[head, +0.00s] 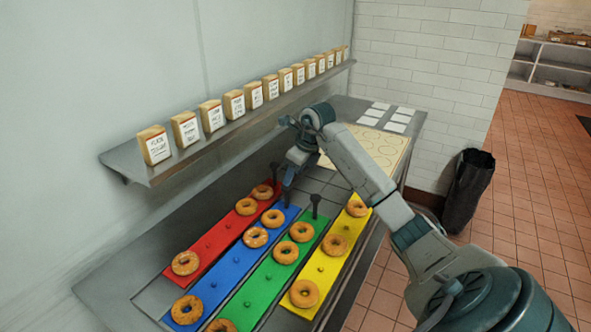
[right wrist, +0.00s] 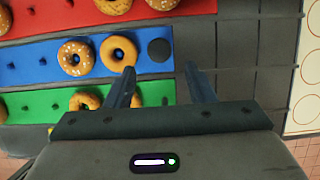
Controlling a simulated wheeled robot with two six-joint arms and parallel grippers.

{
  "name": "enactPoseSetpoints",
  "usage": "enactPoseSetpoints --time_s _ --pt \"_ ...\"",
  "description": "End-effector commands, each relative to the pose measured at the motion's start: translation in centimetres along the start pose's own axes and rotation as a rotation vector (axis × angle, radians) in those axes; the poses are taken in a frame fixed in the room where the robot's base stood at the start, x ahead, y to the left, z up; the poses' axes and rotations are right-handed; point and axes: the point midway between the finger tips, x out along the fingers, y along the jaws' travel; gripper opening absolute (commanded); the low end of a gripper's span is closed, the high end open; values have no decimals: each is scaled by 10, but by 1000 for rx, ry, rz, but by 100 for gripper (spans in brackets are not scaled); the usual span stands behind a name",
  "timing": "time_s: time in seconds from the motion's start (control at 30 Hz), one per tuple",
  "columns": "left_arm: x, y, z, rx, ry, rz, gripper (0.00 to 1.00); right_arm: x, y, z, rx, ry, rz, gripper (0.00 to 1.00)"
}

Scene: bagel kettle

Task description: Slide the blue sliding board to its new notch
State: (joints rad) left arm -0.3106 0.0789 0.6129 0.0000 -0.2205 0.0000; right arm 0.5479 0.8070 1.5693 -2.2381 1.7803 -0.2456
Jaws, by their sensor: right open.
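The blue sliding board (head: 222,273) lies lengthwise on the counter between the red and green boards, with several bagels on it. It also shows in the right wrist view (right wrist: 25,73), where a dark round knob (right wrist: 158,50) stands at its right end. My right gripper (head: 287,197) points down at the far end of the blue board. In the right wrist view its two fingers (right wrist: 160,68) are open and apart, with the knob in line with the gap between them. Nothing is held. I cannot tell how far the fingertips are above the board. My left gripper is out of view.
The red board (head: 212,243) lies left of the blue one; the green board (head: 270,278) and yellow board (head: 331,268) lie right, all with bagels. The green board's dark knob (head: 315,199) stands up nearby. A shelf (head: 190,156) with labelled bags overhangs the counter's left side.

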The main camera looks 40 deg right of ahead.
Motion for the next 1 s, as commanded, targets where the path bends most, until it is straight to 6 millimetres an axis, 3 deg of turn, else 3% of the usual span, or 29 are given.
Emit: enactPoseSetpoints --time_s 0.5,1.0 --pt "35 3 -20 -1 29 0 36 62 1 0 -1 -2 2 49" --pt "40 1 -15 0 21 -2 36 75 0 1 -1 -1 1 49"
